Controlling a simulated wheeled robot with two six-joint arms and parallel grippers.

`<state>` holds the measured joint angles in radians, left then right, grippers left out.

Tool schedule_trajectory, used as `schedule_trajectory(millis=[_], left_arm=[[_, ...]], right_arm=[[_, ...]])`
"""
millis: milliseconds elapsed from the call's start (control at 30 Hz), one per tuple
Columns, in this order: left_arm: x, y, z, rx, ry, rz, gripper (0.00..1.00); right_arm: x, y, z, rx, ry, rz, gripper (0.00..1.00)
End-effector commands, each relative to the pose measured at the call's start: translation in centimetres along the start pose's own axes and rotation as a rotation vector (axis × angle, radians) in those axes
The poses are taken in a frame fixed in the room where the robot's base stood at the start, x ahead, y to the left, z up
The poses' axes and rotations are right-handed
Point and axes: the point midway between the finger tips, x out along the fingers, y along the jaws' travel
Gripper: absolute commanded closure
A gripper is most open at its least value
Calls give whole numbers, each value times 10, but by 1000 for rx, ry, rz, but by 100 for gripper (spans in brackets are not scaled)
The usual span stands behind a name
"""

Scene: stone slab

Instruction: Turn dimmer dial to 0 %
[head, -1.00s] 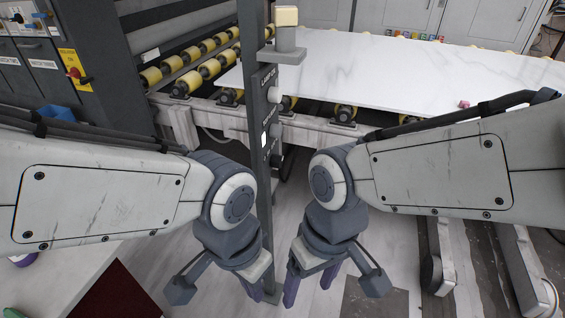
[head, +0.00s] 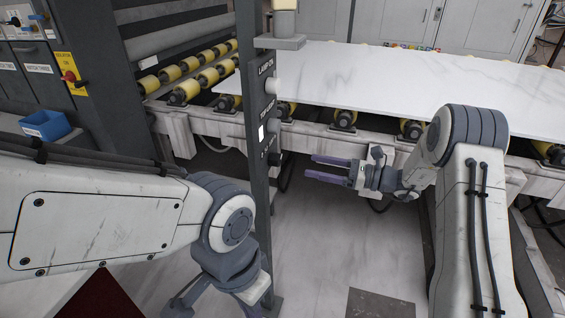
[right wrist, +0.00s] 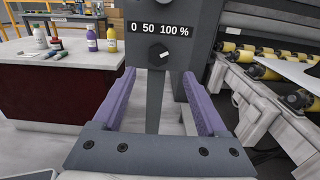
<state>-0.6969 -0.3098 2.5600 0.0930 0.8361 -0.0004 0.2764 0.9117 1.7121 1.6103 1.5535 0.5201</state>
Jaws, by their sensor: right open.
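The dimmer dial (right wrist: 158,55) is a dark round knob with a white mark, under the label "0 50 100 %" on a grey post. Its mark points to the upper right, toward the 100 side. In the head view the dial (head: 275,160) sticks out low on the post's right side. My right gripper (head: 309,167) is open and empty, to the right of the dial with its fingers pointing at it. In the right wrist view the purple fingertips lie either side of the dial's line, apart from it. My left gripper is at the bottom edge, its fingers not clearly shown.
The grey post (head: 250,60) carries other controls, including a light knob (head: 272,86) by the "LAMP ON" label. A white stone slab (head: 400,85) lies on yellow rollers behind. A table (right wrist: 60,62) with bottles stands left in the wrist view.

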Motion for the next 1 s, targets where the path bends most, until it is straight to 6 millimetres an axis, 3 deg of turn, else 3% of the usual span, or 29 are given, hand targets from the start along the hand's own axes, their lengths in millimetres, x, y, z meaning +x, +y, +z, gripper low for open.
schedule_trajectory(millis=[500, 700, 933, 967, 1000], left_arm=[[-12, 1, -1, 0, 0, 0, 100], [-13, 1, -1, 0, 0, 0, 100], [-13, 1, -1, 0, 0, 0, 100], [-13, 1, -1, 0, 0, 0, 100], [-13, 1, -1, 0, 0, 0, 100]], right_arm=[[88, 3, 1, -3, 4, 8, 24], [100, 2, 0, -3, 5, 5, 24], [100, 2, 0, -3, 5, 5, 24], [100, 2, 0, -3, 5, 5, 28], [100, 2, 0, -3, 5, 5, 44]])
